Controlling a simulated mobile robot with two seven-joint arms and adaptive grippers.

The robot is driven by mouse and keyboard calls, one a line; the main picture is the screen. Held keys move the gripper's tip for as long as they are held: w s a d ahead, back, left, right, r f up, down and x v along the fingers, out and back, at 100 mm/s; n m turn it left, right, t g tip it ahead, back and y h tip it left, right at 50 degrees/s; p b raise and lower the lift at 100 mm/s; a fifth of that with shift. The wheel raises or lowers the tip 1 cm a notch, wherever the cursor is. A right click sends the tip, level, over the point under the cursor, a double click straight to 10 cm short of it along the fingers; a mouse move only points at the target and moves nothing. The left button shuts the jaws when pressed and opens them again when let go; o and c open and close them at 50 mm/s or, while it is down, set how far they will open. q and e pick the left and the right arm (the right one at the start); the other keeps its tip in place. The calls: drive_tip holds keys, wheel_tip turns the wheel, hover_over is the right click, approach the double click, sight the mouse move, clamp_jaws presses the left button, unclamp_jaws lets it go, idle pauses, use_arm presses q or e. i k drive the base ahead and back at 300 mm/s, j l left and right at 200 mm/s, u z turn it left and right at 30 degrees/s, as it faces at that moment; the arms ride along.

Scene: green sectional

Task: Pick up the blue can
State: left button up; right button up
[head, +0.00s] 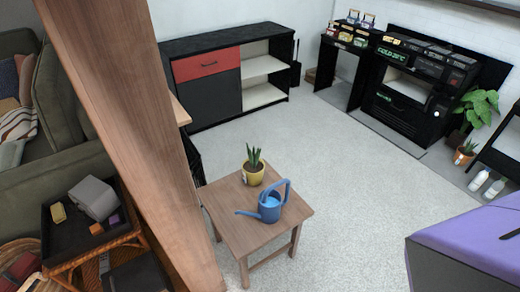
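A blue watering can (271,208) stands upright on a small wooden table (236,218). Its thin spout points left and its handle rises at the right and back. A yellow pot with a spiky green plant (253,170) stands just behind it on the same table. Nothing is seen touching the can. Neither of my grippers is in view.
A wooden post (133,128) crosses the left side, close to the table. Left of it are a green sofa (65,110) and a dark tray (72,238). A purple-topped dark object (470,240) fills the lower right. Grey floor (345,220) right of the table is clear.

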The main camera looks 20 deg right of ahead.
sight(271, 203)
drive_tip(key=z, duration=0.85)
